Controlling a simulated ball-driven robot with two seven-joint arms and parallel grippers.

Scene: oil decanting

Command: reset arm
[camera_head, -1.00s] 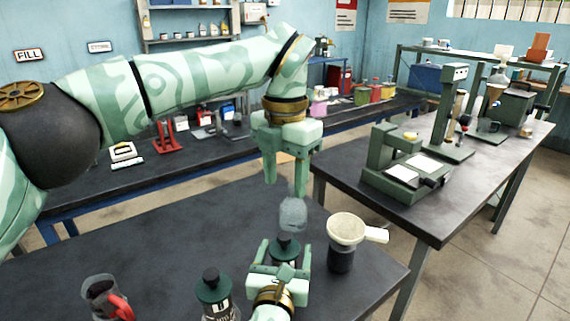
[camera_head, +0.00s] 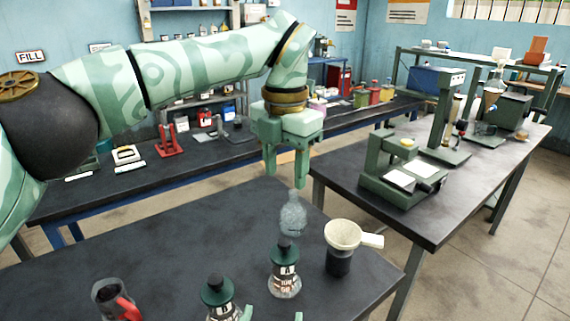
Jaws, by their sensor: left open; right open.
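My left gripper (camera_head: 286,180) is open and empty, pointing down above the near table, over a clear glass vessel (camera_head: 292,216). My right gripper (camera_head: 273,316) shows only as fingertips at the bottom edge, apart, in front of a green-topped labelled bottle (camera_head: 284,278). That bottle stands upright just in front of the clear vessel. A second green-topped bottle (camera_head: 218,295) stands to its left. A cream funnel (camera_head: 342,234) with a side handle sits on a dark container (camera_head: 339,263) to the right. No object is held.
A jug with a red handle (camera_head: 110,294) stands at the near left. The near table (camera_head: 160,260) is bare in its left middle. A side table (camera_head: 435,215) at right carries green instruments (camera_head: 385,165). A back bench (camera_head: 110,180) holds small items.

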